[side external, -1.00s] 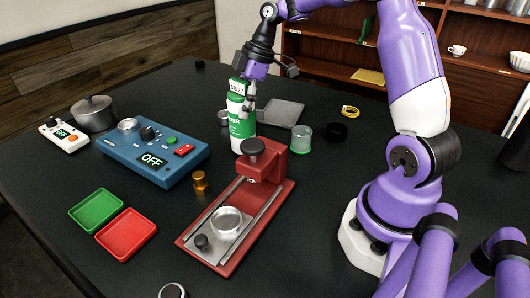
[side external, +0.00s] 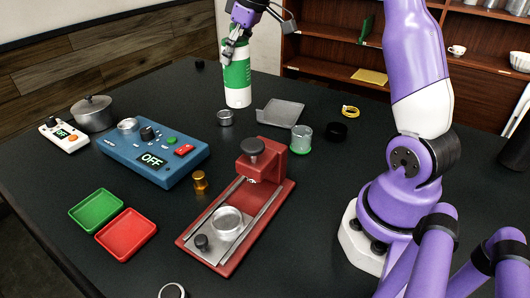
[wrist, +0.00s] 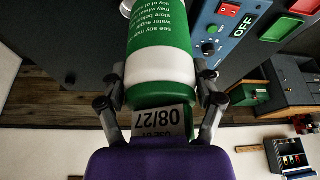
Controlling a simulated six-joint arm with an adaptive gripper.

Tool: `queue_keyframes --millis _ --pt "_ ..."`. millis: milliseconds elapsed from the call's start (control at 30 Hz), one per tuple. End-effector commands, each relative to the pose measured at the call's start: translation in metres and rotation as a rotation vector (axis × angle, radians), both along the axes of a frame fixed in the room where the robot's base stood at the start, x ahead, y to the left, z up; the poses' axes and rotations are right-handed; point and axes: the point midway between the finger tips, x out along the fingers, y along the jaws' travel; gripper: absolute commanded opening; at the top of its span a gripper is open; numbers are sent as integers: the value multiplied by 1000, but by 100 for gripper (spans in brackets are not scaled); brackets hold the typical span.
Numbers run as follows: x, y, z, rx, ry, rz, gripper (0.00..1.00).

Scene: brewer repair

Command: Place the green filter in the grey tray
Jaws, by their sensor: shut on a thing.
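The green filter (side external: 237,74) is a white and green cylinder with printed labels. My gripper (side external: 233,46) is shut on its upper part and holds it nearly upright, base down. In the wrist view the fingers (wrist: 161,100) clasp both sides of the filter (wrist: 160,50), near a label reading 08/27. The grey tray (side external: 281,112) is shallow, lies on the black table, and looks empty. The filter shows to the left of the tray and a little higher in the picture. I cannot tell how far its base is above the table.
A small metal cup (side external: 225,118) stands left of the tray. A clear jar with a green base (side external: 301,140) and a black ring (side external: 336,131) are to its right. The red press (side external: 260,185) and blue control box (side external: 152,150) stand nearer the camera.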

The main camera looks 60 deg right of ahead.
Motion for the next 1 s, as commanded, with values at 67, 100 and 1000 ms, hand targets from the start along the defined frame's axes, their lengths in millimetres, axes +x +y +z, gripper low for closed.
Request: queue_keyframes --millis 67,100,1000 --pt "0 -11 4 -3 -3 -172 15" --pt "-1 -17 5 -4 -5 -253 15" --pt "-35 -160 -59 -17 -10 -645 15"
